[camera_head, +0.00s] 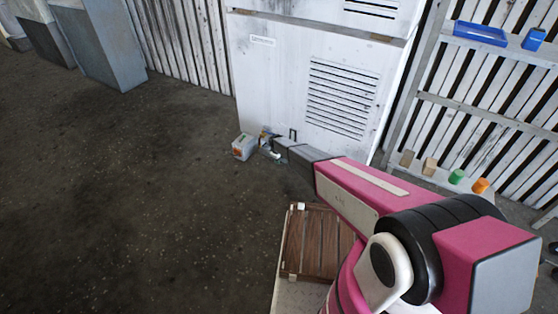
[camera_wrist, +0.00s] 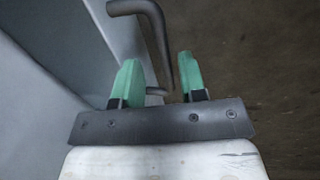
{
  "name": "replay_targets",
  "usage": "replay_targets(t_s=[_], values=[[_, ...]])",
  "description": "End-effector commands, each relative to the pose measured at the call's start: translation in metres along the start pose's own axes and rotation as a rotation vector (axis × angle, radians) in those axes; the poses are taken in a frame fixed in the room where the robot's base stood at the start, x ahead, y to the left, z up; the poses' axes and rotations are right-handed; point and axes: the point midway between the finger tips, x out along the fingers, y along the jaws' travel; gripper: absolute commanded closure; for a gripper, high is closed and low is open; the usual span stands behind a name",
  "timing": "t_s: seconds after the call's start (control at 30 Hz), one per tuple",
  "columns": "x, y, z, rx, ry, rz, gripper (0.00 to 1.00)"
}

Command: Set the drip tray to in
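I cannot tell for sure whether this face is the drip tray's front. My gripper (camera_wrist: 159,72) has two green fingers, apart, with the lower part of the handle between them. A gap shows between the handle and the right finger. In the head view my gripper (camera_head: 269,151) is low at the foot of the white cabinet (camera_head: 270,80). A small dark handle (camera_head: 293,134) shows just above it. The tray's outline is not clear there.
A small grey box (camera_head: 243,147) stands on the floor left of my gripper. A wooden slatted crate (camera_head: 316,243) is under my arm. A shelf rack (camera_head: 470,106) with blue trays and small coloured items stands at right. The floor at left is clear.

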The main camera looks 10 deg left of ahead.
Motion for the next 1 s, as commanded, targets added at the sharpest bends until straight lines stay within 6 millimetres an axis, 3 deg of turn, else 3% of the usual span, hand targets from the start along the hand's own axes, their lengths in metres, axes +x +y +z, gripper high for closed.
replay_targets(t_s=[0.47,1.0], values=[[-0.066,0.001,0.001,0.000,0.001,0.002,0.62],[-0.069,0.002,0.001,0.002,0.000,0.001,0.62]])
